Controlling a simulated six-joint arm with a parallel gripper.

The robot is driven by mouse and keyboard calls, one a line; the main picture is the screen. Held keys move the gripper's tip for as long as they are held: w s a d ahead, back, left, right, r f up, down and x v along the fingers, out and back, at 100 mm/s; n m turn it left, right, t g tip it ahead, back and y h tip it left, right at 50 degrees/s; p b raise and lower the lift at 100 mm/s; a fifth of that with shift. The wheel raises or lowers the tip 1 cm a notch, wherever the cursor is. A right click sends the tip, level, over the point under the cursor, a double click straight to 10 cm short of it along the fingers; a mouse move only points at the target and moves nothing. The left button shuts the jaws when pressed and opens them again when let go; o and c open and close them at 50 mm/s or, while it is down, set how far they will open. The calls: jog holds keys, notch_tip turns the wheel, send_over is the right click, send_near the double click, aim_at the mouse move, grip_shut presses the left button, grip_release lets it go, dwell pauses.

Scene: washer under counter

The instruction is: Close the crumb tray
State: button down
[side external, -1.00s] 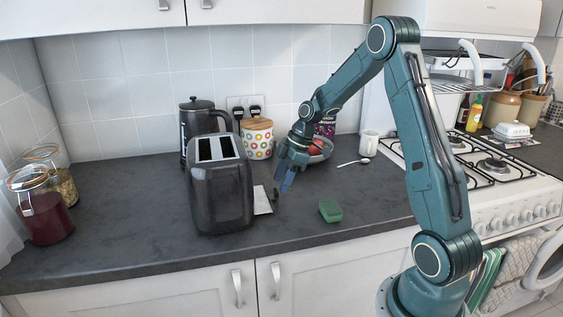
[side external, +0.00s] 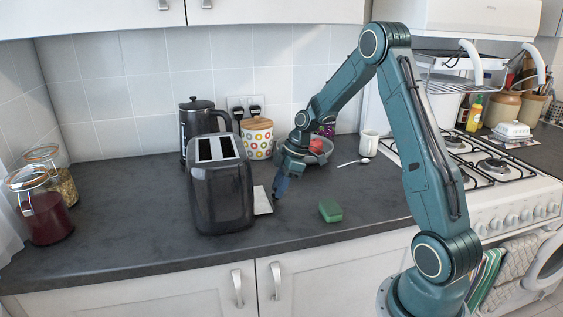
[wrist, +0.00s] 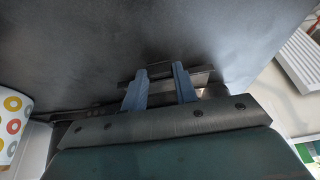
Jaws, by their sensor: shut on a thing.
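The crumb tray (side external: 262,201) is a thin pale plate. It sticks out at the base of the right side of the black toaster (side external: 221,198), low over the counter. My gripper (side external: 276,197) points down at the tray's outer end, right of the toaster. In the wrist view my two blue fingers (wrist: 160,88) stand close on either side of a small dark piece, which appears to be the tray's handle (wrist: 160,70). My gripper is shut on it. The exact contact is too small to tell in the side view.
A green sponge (side external: 330,211) lies right of my gripper. Behind are a dotted canister (side external: 257,138), a black cafetière (side external: 197,126), a bowl (side external: 318,152) and a white mug (side external: 369,143). Glass jars (side external: 43,211) stand at left. Front counter is mostly clear.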

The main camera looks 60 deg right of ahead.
aim_at(258, 198)
jog(key=shift+w+a, duration=1.7)
jog(key=shift+a, duration=0.05)
jog(key=c, duration=1.1)
grip_release()
jog(key=v, duration=1.4)
